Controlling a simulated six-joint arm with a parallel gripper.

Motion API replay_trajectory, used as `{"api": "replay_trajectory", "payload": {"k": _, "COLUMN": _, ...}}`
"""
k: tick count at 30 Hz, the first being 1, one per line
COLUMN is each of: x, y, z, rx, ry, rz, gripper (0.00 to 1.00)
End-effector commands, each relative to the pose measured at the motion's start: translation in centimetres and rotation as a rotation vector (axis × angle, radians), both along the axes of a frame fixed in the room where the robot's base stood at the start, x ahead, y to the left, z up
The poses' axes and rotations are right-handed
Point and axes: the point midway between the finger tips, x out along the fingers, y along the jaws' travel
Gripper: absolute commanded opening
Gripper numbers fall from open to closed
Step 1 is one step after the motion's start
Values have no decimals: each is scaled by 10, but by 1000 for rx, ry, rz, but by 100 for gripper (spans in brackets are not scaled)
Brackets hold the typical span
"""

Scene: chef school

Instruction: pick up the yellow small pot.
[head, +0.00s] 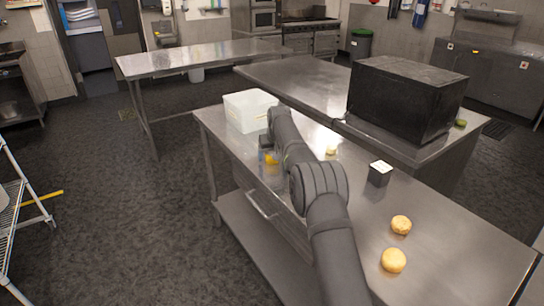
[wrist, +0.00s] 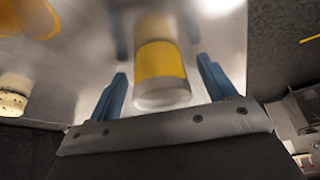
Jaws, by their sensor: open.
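The yellow small pot (wrist: 161,62) is a cylinder with a broad yellow band and a pale end. In the wrist view it stands between the two blue fingers of my gripper (wrist: 162,72), with a gap to each finger. My gripper is open. In the head view, a bit of yellow (head: 270,158), likely this pot, shows beside my arm near the table's left edge. My arm hides most of the gripper there.
The steel table (head: 455,225) also holds a white bin (head: 249,111), a dark square pot (head: 380,174), two yellow round items (head: 401,225) (head: 393,260) and a small pale item (head: 331,150). A large black box (head: 405,97) stands behind. A pale speckled thing (wrist: 14,97) is at the wrist view's left.

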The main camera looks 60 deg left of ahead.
Motion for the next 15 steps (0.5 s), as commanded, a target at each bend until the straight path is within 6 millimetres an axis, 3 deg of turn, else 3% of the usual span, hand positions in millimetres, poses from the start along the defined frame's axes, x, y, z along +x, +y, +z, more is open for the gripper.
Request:
{"api": "replay_trajectory", "payload": {"k": 2, "x": 0, "y": 0, "z": 0, "rx": 0, "ry": 0, "rz": 0, "gripper": 72}}
{"api": "replay_trajectory", "payload": {"k": 9, "x": 0, "y": 0, "z": 0, "rx": -1, "ry": 0, "rz": 0, "gripper": 25}}
{"api": "replay_trajectory", "payload": {"k": 15, "x": 0, "y": 0, "z": 1, "rx": 0, "ry": 0, "rz": 0, "gripper": 24}}
